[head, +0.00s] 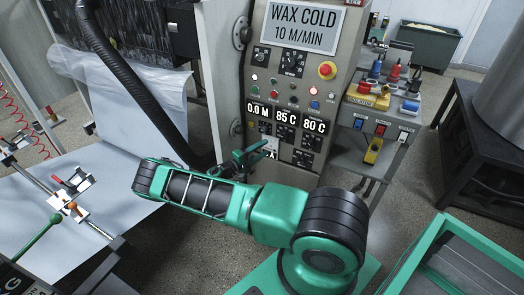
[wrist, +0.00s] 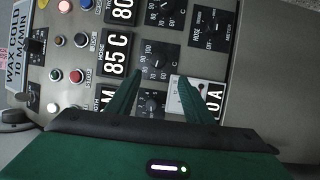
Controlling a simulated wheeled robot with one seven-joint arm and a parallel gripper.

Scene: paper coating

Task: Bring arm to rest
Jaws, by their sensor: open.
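My green arm reaches left across the lower middle of the head view, in front of the control panel (head: 292,90). My gripper (head: 257,150) is near the lower part of the panel, below the 0.0 M display (head: 258,110). In the wrist view my gripper (wrist: 168,80) is open, its two green fingers apart and pointing at the panel. Nothing shows held between them. A dial (wrist: 152,104) and a pale plate with a small switch (wrist: 188,97) lie in view between and beyond the fingers. Whether a finger touches the panel I cannot tell.
A paper web (head: 90,185) and a black hose (head: 125,85) are on the left. A side shelf (head: 372,140) with colored-handled items stands right of the panel. A green-rimmed bin (head: 455,250) is at the lower right. Bare floor (head: 405,185) lies between shelf and bin.

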